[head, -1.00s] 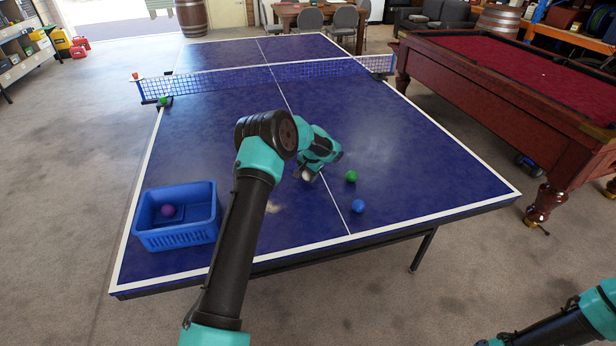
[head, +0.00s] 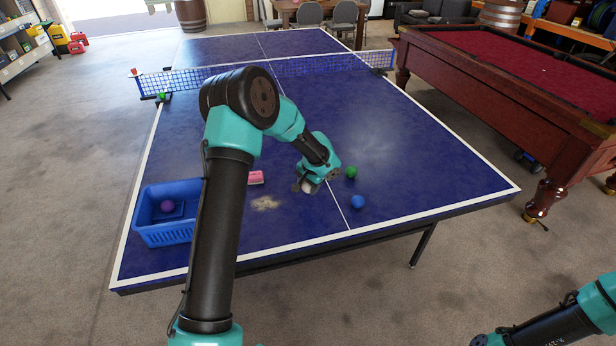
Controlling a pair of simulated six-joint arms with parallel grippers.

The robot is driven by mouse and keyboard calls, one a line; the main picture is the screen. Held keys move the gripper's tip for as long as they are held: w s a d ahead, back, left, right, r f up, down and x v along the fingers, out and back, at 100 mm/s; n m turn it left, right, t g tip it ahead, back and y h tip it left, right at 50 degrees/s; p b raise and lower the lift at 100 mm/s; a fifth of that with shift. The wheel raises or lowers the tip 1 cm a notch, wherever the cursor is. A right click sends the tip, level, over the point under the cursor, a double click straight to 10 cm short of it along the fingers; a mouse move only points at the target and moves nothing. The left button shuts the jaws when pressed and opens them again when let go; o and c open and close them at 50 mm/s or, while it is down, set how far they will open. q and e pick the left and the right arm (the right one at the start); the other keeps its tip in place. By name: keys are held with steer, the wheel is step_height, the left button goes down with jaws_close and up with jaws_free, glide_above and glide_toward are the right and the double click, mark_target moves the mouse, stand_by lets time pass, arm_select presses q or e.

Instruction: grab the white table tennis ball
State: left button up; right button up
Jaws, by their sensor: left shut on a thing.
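The white table tennis ball (head: 308,187) is between the fingers of my left gripper (head: 306,186), low over the blue table tennis table (head: 410,165). The fingers are shut on it and cover part of it. I cannot tell whether the ball touches the table. My right arm shows at the lower right corner, but its gripper is outside the picture.
A green ball (head: 351,172) and a blue ball (head: 358,202) lie just right of my left gripper. A blue basket (head: 165,232) holding a purple ball (head: 168,206) stands at the left. A pink item (head: 256,177) lies near my left arm. The net (head: 220,77) crosses behind.

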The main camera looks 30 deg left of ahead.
arm_select(q)
steer(key=shift+s+d+r, duration=0.1)
steer(key=shift+s+d, duration=0.35)
steer(key=shift+s, duration=0.3)
steer(key=shift+s+d+r, duration=0.1)
steer(key=shift+s+d, duration=0.3)
steer(key=shift+s, duration=0.3)
